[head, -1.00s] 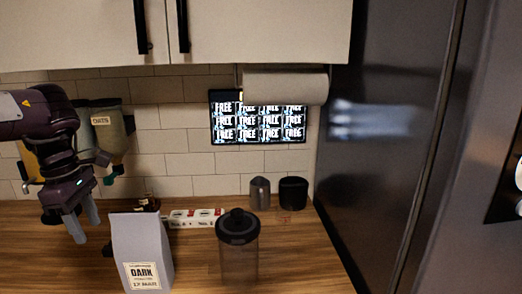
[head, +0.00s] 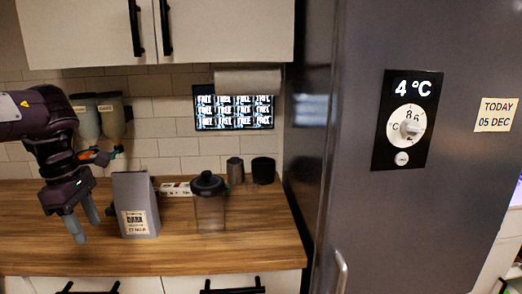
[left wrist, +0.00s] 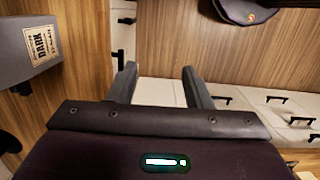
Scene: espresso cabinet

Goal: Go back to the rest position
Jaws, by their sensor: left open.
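My left gripper (head: 88,228) hangs at the left of the head view, pointing down. Its two fingers are apart with nothing between them. In the left wrist view the open fingers (left wrist: 160,85) have drawer fronts behind them. A grey bag labelled DARK (head: 135,205) stands on the wooden counter (head: 190,255) just right of the gripper, apart from it. The bag also shows at the left of the left wrist view (left wrist: 35,40). My right gripper is not in view.
A clear jar with a black lid (head: 209,203) stands right of the bag. Two dark canisters (head: 263,170) stand behind it by the wall. A large dark fridge (head: 400,200) closes off the right side. White cupboards (head: 220,35) hang above. Drawers with black handles (head: 232,285) lie below the counter edge.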

